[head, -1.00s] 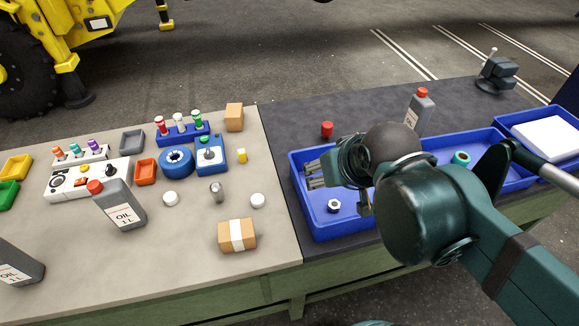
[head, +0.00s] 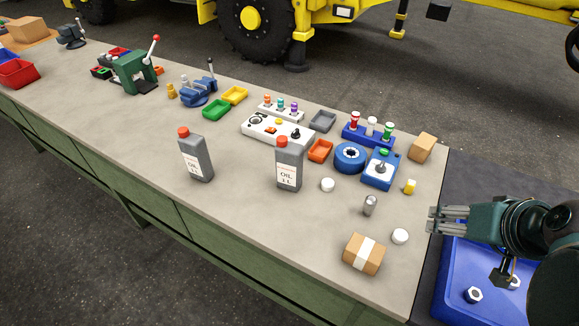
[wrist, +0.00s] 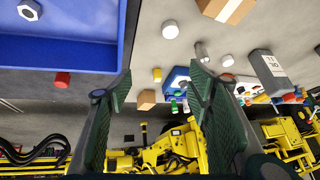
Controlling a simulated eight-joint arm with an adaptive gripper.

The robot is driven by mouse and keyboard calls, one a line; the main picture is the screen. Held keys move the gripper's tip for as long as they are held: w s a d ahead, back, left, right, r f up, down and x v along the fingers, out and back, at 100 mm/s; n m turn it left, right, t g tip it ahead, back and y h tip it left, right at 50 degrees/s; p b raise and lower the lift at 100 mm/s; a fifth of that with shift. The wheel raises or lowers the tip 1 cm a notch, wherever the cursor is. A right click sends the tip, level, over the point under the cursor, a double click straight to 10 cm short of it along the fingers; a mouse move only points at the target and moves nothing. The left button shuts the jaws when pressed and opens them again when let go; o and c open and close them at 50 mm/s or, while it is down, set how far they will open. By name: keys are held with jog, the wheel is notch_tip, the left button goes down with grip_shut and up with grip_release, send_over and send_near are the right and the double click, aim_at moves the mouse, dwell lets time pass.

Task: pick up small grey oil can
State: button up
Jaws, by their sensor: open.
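Two grey oil cans with red caps and "OIL 1L" labels stand upright on the pale bench in the head view: a left oil can (head: 197,160) and a right oil can (head: 287,168). They look alike in size. A grey labelled can (wrist: 268,72) shows at the right of the wrist view, apart from the fingers.
The blue tray (head: 440,290) holds nuts. The bench front left of the box is clear.

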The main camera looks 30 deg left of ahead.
jog(key=w+a+f+n+g+y, duration=0.15)
jog(key=w+a+n+y, duration=0.3)
jog(key=a, duration=0.75)
jog(key=w+a+n+g+y, duration=0.25)
jog(key=w+a, duration=0.25)
jog(key=a, duration=0.7)
jog(key=n+g+y, duration=0.2)
jog(key=n+y, duration=0.2)
jog(key=n, duration=0.1)
send_near(302, 150)
jog(key=a+f+n+y, duration=0.1)
jog(key=w+a+f+n+g+y, duration=0.1)
jog(key=a, duration=0.1)
jog(key=a+f+n+y, duration=0.1)
jog(key=shift+w+a+n+g+p, duration=0.15)
jog(key=shift+a+n+g+p, duration=0.15)
jog(key=shift+a+g+p, duration=0.1)
jog(key=shift+s+a+f+n+g+y, duration=0.25)
jog(key=shift+a+f+n+g+y, duration=0.2)
jog(key=shift+a+n, duration=0.2)
jog(key=shift+r, duration=0.1)
jog(key=shift+s+a, duration=0.2)
jog(key=shift+a, duration=1.05)
